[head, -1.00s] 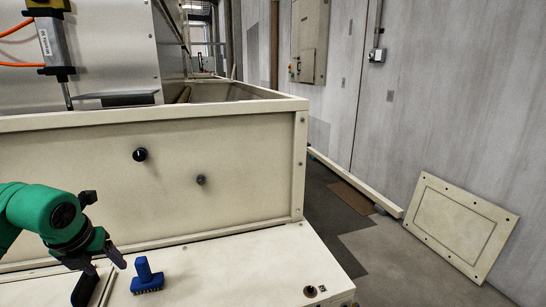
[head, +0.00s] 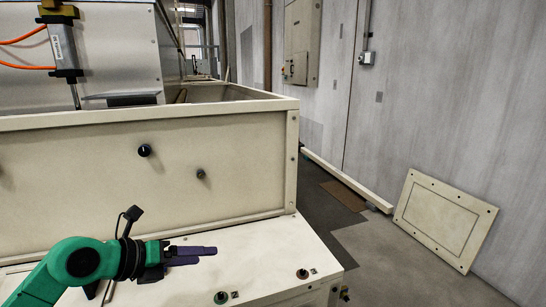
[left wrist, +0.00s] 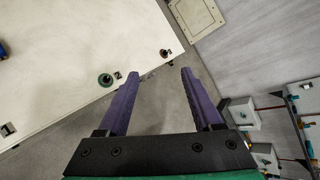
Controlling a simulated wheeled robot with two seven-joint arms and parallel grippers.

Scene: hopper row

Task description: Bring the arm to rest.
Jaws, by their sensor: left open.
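My left arm, green with a black wrist, comes in from the lower left in the head view. Its gripper (head: 207,256) has purple fingers pointing right, over the pale ledge (head: 262,247) in front of the hopper. In the left wrist view the gripper (left wrist: 161,75) is open, with a clear gap and nothing between the fingers. Beyond the fingertips lie the ledge's edge and the grey floor. My right gripper is not in view.
The hopper's front panel (head: 230,145) with its black knob (head: 144,150) stands behind the arm. Knobs (head: 302,273) (head: 221,297) sit on the ledge. A blue object (left wrist: 2,48) shows at the wrist view's left edge. A framed panel (head: 440,222) leans on the wall.

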